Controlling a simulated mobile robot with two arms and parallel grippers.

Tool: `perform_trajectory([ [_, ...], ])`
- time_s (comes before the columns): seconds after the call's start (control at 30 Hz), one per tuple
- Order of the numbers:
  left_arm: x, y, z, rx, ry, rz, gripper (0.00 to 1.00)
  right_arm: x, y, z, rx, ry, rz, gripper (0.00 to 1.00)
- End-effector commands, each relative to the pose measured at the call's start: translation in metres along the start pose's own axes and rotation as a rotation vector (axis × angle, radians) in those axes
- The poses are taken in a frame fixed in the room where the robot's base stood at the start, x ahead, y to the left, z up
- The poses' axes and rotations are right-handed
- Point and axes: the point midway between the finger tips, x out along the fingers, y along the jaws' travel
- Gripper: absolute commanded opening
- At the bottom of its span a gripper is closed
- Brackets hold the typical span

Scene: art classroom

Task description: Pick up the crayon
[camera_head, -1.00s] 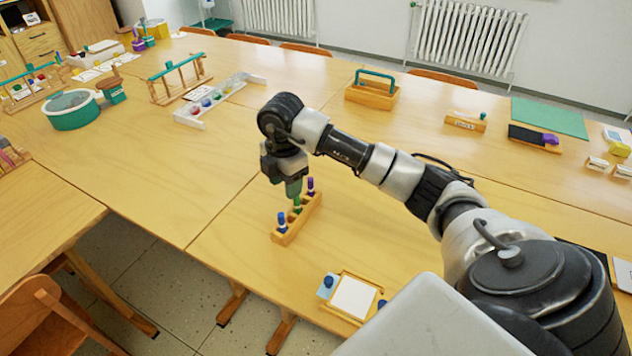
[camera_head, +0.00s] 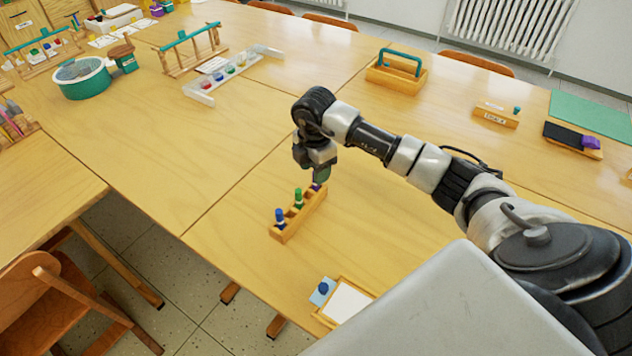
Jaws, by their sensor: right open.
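A narrow wooden holder (camera_head: 291,231) stands on the table in the middle of the view. It holds three upright crayons: a blue one (camera_head: 280,216) at the near end, a green one (camera_head: 298,197) in the middle, and a purple one (camera_head: 316,187) at the far end. My right gripper (camera_head: 318,178) points down over the far end of the holder, at the purple crayon's top. It is open, and it hides part of the purple crayon. I cannot tell whether the fingers touch it. My left gripper is not in view.
A framed white sheet (camera_head: 346,303) with a blue-knobbed piece lies at the near table edge. A wooden carrier with a teal handle (camera_head: 397,79) and a white tray of coloured pots (camera_head: 232,75) stand further back. The table left of the holder is clear.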

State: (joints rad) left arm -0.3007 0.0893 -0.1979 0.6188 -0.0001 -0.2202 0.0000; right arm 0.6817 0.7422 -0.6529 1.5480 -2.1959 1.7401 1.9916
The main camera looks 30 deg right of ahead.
Motion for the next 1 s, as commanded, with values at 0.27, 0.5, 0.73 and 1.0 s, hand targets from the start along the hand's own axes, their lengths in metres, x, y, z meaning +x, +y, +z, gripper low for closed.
perform_trajectory([
  [0.27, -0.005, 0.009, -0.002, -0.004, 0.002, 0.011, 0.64, 0.040, 0.003, 0.005, 0.000, 0.002, -0.003, 0.48],
  [0.5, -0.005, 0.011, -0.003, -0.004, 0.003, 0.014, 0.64, 0.048, 0.003, 0.005, -0.001, 0.000, 0.000, 0.48],
  [0.73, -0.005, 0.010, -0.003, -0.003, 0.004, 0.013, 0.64, 0.047, 0.003, 0.005, -0.001, 0.000, -0.001, 0.26],
  [1.0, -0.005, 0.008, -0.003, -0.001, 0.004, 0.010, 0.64, 0.047, 0.003, 0.005, -0.001, 0.000, -0.001, 0.00],
])
